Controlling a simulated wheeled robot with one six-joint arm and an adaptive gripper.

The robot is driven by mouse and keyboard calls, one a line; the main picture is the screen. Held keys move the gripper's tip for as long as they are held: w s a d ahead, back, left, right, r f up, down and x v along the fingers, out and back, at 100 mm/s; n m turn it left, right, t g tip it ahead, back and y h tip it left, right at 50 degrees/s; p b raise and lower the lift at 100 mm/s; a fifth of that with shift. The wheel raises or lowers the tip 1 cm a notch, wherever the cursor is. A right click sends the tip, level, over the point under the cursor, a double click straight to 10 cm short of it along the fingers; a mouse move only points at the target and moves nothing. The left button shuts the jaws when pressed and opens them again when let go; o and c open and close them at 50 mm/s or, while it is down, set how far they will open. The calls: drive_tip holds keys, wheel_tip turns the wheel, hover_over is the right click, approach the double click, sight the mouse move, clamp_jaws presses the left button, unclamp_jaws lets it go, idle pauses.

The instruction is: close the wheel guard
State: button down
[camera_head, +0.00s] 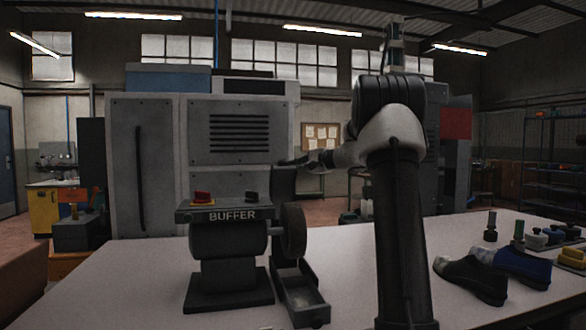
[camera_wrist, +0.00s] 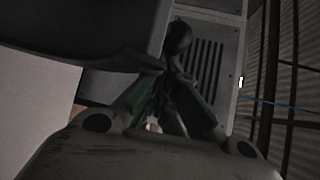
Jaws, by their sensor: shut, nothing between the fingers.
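The buffer (camera_head: 228,242) stands on the bench, with its dark wheel (camera_head: 294,231) on its right side. The wheel guard (camera_head: 283,184) seems to be the dark plate standing up above the wheel; the wheel's front is uncovered. My gripper (camera_head: 285,163) is shut and empty, at the top of that plate. I cannot tell whether it touches the plate. In the wrist view, my gripper's fingers (camera_wrist: 172,85) meet beside a large dark curved surface (camera_wrist: 85,35), which may be the guard. A dark rounded piece (camera_wrist: 178,37) shows just beyond the fingertips.
An open tray (camera_head: 303,305) lies below the wheel. A red switch (camera_head: 202,197) and a dark knob (camera_head: 251,196) top the buffer. Shoes (camera_head: 470,278) and small bottles (camera_head: 537,238) stand at the right. A grey cabinet (camera_head: 150,165) is behind. The bench front left is clear.

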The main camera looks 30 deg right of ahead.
drive_tip(key=shift+n+t, duration=0.5)
drive_tip(key=shift+t, duration=0.3)
drive_tip(key=s, duration=0.3)
drive_tip(key=s+a, duration=0.1)
drive_tip(key=s, duration=0.1)
drive_tip(key=s+a, duration=0.1)
drive_tip(key=s, duration=0.2)
drive_tip(key=shift+s+a, duration=0.25)
drive_tip(key=shift+s, duration=0.05)
drive_tip(key=s+a+f+n+y, duration=0.1)
drive_tip(key=s+a+f, duration=0.1)
drive_tip(key=s+f, duration=0.2)
drive_tip(key=shift+s+t, duration=0.4)
drive_tip(key=shift+s, duration=1.2)
drive_tip(key=shift+r, duration=0.1)
